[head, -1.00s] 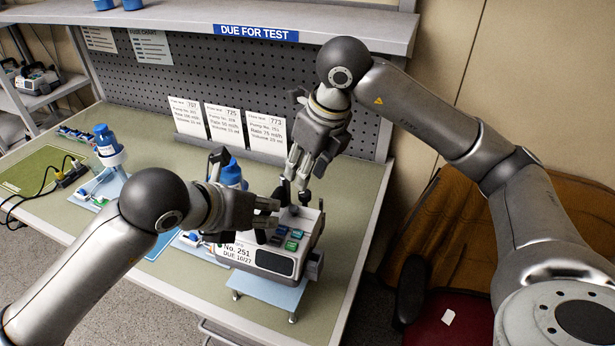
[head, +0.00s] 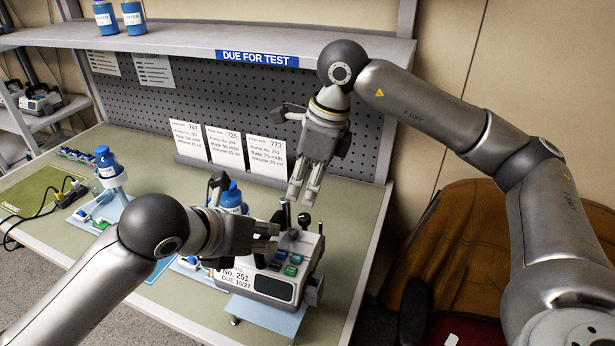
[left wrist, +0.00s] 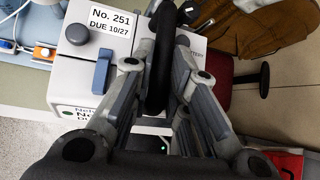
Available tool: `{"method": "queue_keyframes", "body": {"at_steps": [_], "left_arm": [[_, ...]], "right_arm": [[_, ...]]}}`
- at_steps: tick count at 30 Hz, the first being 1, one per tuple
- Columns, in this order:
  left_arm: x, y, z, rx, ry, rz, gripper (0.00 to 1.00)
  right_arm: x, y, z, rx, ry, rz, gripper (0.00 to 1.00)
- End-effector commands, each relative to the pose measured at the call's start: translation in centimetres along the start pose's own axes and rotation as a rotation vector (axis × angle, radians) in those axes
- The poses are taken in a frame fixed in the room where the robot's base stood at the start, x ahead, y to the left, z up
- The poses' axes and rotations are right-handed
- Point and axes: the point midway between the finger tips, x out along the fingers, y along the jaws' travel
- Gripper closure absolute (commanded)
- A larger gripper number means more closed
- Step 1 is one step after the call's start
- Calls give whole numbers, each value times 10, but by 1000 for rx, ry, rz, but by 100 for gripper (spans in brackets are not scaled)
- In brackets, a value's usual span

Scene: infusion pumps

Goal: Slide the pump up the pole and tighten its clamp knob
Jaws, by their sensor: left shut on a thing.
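The white pump (head: 262,281), marked No. 251, DUE 10/27, stands on a light blue stand (head: 262,316) near the bench's front right. My left gripper (head: 268,238) is over its top left and shut on a black bar-like handle (left wrist: 161,60), which passes between the fingers in the left wrist view. A dark round-topped knob (head: 304,220) stands up at the pump's rear. A grey part (head: 313,291) juts from its right side. My right gripper (head: 303,193) hangs just above the dark knob, fingers slightly apart, nothing between them. I cannot make out a pole or which part is the clamp knob.
Blue bottles (head: 107,162) and small devices stand on the bench (head: 60,225) to the left. Cards (head: 228,150) stand at the back under the DUE FOR TEST shelf (head: 200,38). A brown-backed chair (head: 460,240) is to the right.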

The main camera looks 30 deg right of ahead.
Motion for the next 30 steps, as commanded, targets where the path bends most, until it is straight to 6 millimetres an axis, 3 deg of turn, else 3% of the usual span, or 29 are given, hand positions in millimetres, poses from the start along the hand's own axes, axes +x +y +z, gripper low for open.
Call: {"method": "queue_keyframes", "body": {"at_steps": [6,13,30], "left_arm": [[-2,-1,3,2,-8,-2,100],[-2,-1,3,2,-8,-2,100],[-2,-1,3,2,-8,-2,100]], "right_arm": [[-9,-5,0,-173,-23,54,68],[-7,-6,-2,-225,-32,71,68],[44,-5,-16,-223,-31,72,68]]}}
